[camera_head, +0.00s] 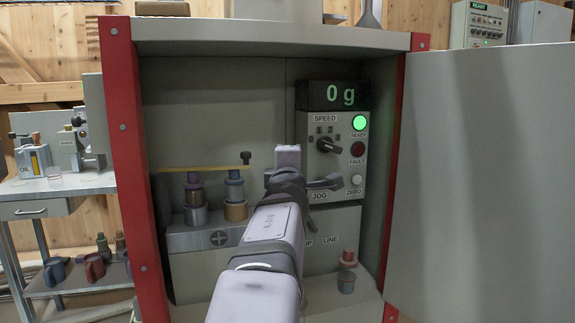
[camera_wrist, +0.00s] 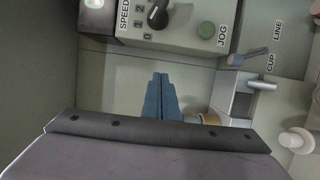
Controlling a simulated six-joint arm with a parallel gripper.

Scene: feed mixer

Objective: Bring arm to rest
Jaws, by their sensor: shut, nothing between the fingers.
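My arm (camera_head: 262,245) reaches from the bottom of the head view into the open cabinet (camera_head: 120,130), in front of the control panel. My gripper (camera_wrist: 163,78) shows in the wrist view as blue fingers shut together, with nothing between them. The fingers are apart from the panel, below the black speed knob (camera_wrist: 157,17) and the green jog button (camera_wrist: 207,31) in that picture. In the head view my wrist hides the fingers and the jog button. The display (camera_head: 334,96) reads 0 g and the ready lamp (camera_head: 359,122) glows green.
The cabinet's open door (camera_head: 480,180) stands on the right. Stacked weights (camera_head: 195,200) stand on a shelf at the left inside, under a yellow bar (camera_head: 204,169). A small stacked piece (camera_head: 346,275) stands at lower right. A side table (camera_head: 60,185) stands outside at left.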

